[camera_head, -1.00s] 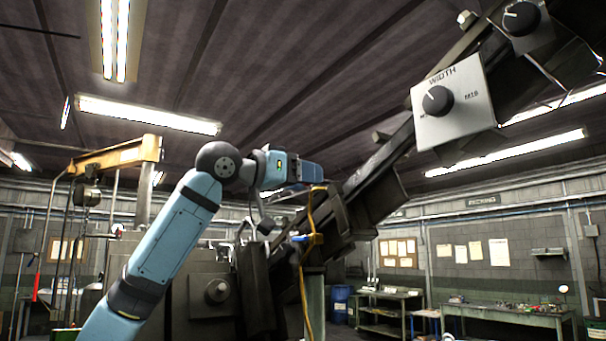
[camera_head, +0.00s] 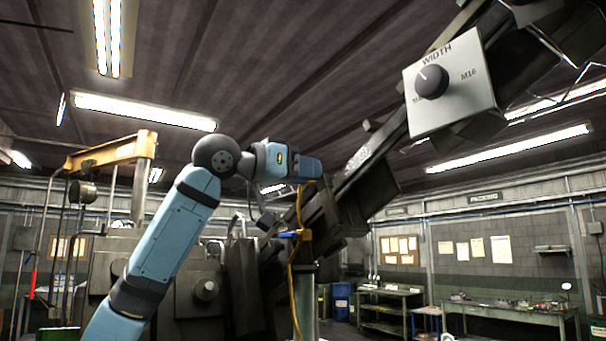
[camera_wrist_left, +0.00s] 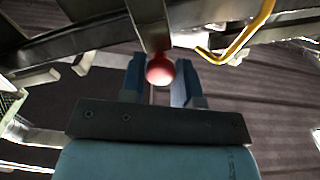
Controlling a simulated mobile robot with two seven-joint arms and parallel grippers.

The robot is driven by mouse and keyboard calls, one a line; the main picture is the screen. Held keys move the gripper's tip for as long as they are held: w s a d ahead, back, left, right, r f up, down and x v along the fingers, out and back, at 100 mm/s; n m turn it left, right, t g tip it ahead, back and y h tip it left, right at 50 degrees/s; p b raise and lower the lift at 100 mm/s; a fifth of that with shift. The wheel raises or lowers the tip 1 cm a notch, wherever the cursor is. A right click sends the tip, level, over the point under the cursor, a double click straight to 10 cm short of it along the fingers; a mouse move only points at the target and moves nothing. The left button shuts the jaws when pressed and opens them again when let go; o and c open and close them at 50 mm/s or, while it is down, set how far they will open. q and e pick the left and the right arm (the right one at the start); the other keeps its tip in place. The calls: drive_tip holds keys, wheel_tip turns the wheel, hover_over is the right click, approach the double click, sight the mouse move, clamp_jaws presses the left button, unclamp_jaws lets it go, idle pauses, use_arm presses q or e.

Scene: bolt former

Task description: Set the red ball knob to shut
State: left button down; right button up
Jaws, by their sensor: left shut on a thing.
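The red ball knob (camera_wrist_left: 160,69) shows in the left wrist view at the end of a flat grey lever (camera_wrist_left: 149,22). My left gripper (camera_wrist_left: 160,64) has its two blue fingers on either side of the ball and is shut on it. In the head view, my left arm reaches up from the lower left and bends right toward the machine (camera_head: 345,205). The red ball and the fingertips cannot be made out there. My right gripper is in neither view.
A white WIDTH panel with a black dial (camera_head: 431,81) is on the sloping machine at upper right. A yellow hose (camera_head: 293,270) hangs below my left wrist, and a yellow bent bar (camera_wrist_left: 243,38) passes close right of the ball. A yellow hoist (camera_head: 112,152) stands at left.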

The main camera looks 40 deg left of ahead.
use_arm(q)
drive_tip(key=shift+w, duration=0.3)
drive_tip(key=shift+s, duration=0.15)
drive_tip(key=c, duration=0.9)
unclamp_jaws()
drive_tip(key=shift+o, duration=0.2)
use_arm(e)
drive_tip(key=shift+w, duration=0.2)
use_arm(q)
drive_tip(key=shift+s, duration=0.1)
drive_tip(key=b+v, duration=0.3)
drive_tip(key=v, duration=1.1)
drive_tip(key=shift+b, duration=0.35)
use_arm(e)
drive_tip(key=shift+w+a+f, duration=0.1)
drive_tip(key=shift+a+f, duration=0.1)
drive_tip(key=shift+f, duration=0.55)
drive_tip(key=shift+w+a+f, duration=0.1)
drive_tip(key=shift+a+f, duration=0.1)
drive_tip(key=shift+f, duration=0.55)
